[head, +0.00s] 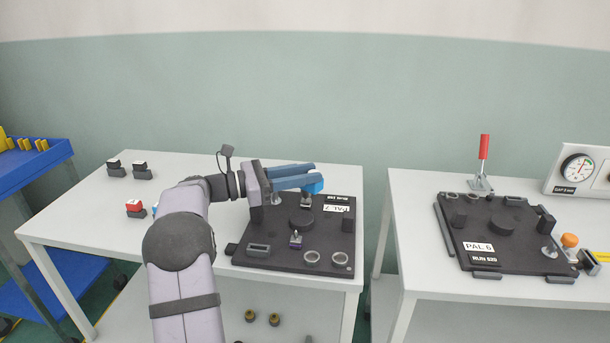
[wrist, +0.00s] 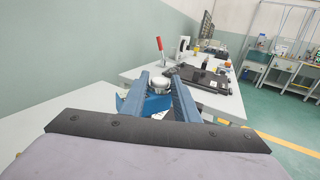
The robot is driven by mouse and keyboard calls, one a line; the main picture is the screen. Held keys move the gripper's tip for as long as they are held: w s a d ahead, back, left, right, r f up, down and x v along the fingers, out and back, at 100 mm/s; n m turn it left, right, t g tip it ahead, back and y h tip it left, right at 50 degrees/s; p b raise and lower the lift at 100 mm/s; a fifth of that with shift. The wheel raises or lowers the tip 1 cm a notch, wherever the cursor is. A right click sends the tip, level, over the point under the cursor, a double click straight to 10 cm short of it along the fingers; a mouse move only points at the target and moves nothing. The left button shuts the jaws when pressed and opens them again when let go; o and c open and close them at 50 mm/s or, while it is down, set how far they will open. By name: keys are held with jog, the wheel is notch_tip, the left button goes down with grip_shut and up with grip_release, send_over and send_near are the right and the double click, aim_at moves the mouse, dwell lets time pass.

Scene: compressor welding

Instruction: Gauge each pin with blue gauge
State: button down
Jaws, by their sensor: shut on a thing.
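My gripper (head: 308,178) reaches over the dark pallet (head: 240,262) labelled PAL 7 and is shut on the blue gauge (head: 314,187). In the wrist view, the blue gauge (wrist: 156,104) sits between the two blue fingers, with a round grey metal part (wrist: 160,84) just beyond. In the head view, a grey pin (head: 304,202) stands directly below the gauge. Whether the gauge touches it or fits over it, I cannot tell. Another small pin-like part (head: 296,241) with a bluish body stands nearer the front of the pallet.
The pallet also carries a dark round hub (head: 301,222), two metal rings and several blocks. Small blocks, one red-topped (head: 135,206), stand on the left of the table. Across a gap, a second table holds the PAL 6 pallet (head: 515,262), a red-handled clamp (head: 483,160) and a dial box (head: 578,168).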

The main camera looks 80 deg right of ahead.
jog(key=shift+f+b, duration=0.6)
jog(key=shift+b, duration=0.25)
jog(key=c, duration=1.3)
grip_release()
jog(key=shift+v, duration=3.7)
jog(key=shift+s, duration=0.1)
